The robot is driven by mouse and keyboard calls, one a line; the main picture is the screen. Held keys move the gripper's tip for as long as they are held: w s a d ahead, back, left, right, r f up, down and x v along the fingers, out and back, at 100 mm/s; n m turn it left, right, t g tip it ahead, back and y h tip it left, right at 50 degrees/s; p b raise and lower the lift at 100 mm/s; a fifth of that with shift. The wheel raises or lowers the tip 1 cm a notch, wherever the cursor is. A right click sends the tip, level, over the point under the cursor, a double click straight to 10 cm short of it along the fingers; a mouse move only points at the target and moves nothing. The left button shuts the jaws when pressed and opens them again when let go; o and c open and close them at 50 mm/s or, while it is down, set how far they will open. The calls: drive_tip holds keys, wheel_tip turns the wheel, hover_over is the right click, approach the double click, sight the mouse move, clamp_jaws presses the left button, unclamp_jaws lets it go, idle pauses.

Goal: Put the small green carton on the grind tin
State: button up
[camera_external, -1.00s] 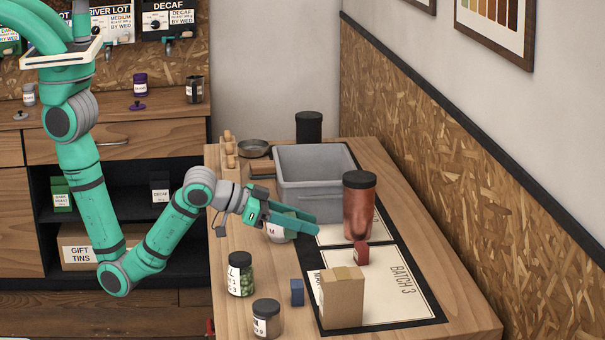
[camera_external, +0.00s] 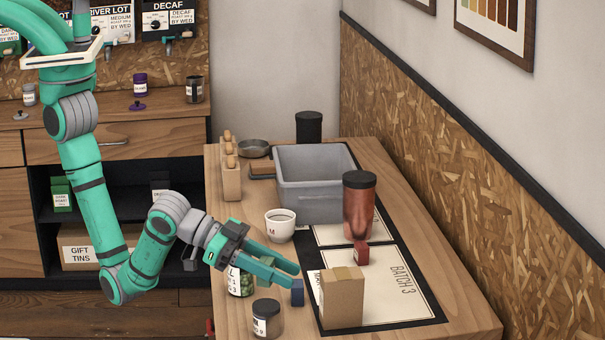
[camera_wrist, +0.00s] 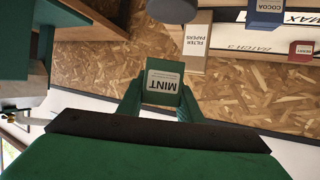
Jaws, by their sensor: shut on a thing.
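My gripper (camera_external: 292,276) is shut on the small green carton. In the wrist view, the carton (camera_wrist: 163,82) sits between the two fingers (camera_wrist: 160,100), its white MINT label upside down. In the external view, the fingers mostly hide the carton; a bit of dark green (camera_external: 266,261) shows between them. A dark jar with a black lid (camera_external: 266,318) and a partly readable label ending in "9" stands at the table's front left; it seems to be the grind tin. My gripper is above and behind it, apart from it.
A jar of green contents (camera_external: 240,282) stands under my gripper, left of a blue carton (camera_external: 297,292). A cardboard box (camera_external: 342,298), red carton (camera_external: 361,253) and copper tin (camera_external: 358,212) stand to the right. A white cup (camera_external: 280,225) and grey bin (camera_external: 310,190) are behind.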

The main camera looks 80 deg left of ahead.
sight(279, 307)
drive_tip(key=shift+f, duration=2.55)
drive_tip(key=shift+f, duration=0.2)
drive_tip(key=o, duration=1)
drive_tip(key=shift+s, duration=0.1)
drive_tip(key=shift+r, duration=0.15)
drive_tip(key=shift+s+r, duration=0.1)
drive_tip(key=shift+s, duration=0.1)
drive_tip(key=v, duration=1.1)
drive_tip(key=shift+s+a, duration=0.15)
drive_tip(key=shift+s, duration=0.1)
